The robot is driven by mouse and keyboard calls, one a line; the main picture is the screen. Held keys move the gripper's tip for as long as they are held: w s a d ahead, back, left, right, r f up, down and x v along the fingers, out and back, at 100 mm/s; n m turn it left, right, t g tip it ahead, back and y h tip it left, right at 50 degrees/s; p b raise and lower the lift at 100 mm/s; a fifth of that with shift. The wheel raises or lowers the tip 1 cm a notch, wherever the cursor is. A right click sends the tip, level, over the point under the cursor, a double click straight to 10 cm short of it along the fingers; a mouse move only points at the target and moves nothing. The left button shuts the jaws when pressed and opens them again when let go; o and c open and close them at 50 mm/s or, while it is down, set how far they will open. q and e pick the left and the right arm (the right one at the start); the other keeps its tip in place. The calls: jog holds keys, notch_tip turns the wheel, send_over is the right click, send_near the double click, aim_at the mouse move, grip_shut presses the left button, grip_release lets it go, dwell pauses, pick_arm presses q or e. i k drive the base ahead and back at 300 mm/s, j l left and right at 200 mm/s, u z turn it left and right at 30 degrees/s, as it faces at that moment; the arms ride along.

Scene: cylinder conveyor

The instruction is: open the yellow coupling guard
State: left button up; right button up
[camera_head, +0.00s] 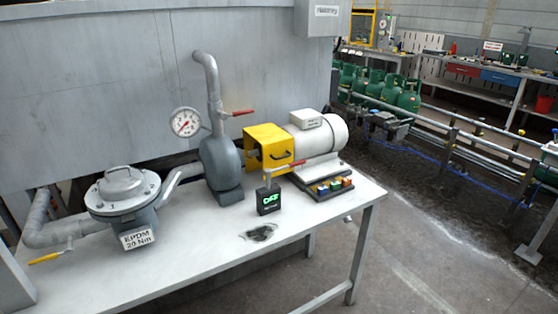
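The yellow coupling guard (262,139) sits on the table between the grey pump (222,165) and the white motor (320,136). It is a box-like cover with a dark handle on its front face, and a dark gap shows below its top edge. I cannot tell for certain whether its lid is closed. Neither of my grippers shows in the head view.
The grey table (190,255) holds a lidded filter housing (122,192) at left, a pressure gauge (185,122), a red-handled valve (238,113), a black box reading OFF (268,202) and a button panel (331,187). Green cylinders (408,97) stand behind at right.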

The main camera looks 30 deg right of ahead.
aim_at(277, 145)
jog(key=i+l, duration=0.1)
jog(key=l, duration=0.45)
jog(key=i+l+u, duration=0.1)
jog(key=l, duration=0.45)
jog(key=l+u, duration=0.15)
jog(key=l, duration=0.55)
jog(key=l+u, duration=0.1)
jog(key=l, duration=0.6)
jog(key=l+u, duration=0.15)
jog(key=l, duration=0.5)
jog(key=l+u, duration=0.15)
jog(key=l, duration=0.55)
jog(key=k+l+u, duration=0.1)
jog(key=l, duration=0.55)
jog(key=k+l, duration=0.05)
